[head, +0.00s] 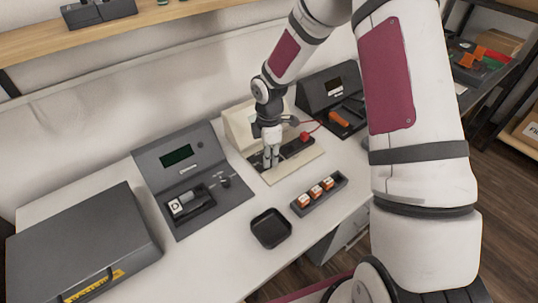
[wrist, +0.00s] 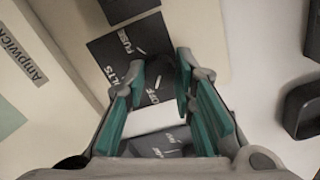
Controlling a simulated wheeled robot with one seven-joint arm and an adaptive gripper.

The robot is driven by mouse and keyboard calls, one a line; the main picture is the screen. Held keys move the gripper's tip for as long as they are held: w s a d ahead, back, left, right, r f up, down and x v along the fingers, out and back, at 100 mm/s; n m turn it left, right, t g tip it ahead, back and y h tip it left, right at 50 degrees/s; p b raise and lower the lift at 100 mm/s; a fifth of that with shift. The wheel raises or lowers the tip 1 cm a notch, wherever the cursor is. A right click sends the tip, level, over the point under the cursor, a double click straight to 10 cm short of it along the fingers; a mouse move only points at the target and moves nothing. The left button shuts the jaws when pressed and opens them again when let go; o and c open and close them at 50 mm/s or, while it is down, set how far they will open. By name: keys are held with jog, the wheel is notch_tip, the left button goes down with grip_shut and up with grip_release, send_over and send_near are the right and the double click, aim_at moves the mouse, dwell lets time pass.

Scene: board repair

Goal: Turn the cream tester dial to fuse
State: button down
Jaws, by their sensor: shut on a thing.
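The cream tester (head: 241,126) stands at the back of the white table, with a sloped back and a flat front panel. My gripper (head: 270,157) reaches down over its panel. In the wrist view my gripper (wrist: 161,76) has its teal-padded fingers closed around the dark dial (wrist: 162,68). A dark label plate (wrist: 112,50) under the dial carries white words; FUSE lies towards the upper left, with VOLTS and OFF lower down. The fingers and shadow hide much of the dial, and I cannot tell which word it points to.
A grey tester (head: 185,150) stands to the left, and a dark tester (head: 328,90) to the right. A black tray (head: 271,228) and a rack (head: 335,185) with orange-and-white blocks lie in front. A grey case (head: 85,240) fills the left. The table front between is clear.

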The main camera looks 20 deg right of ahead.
jog(key=m, duration=0.6)
jog(key=m+b, duration=0.1)
jog(key=m, duration=0.4)
jog(key=shift+m, duration=0.3)
jog(key=m, duration=1.1)
dwell(0.4)
jog(key=c, duration=1.3)
grip_release()
jog(key=shift+c, duration=0.2)
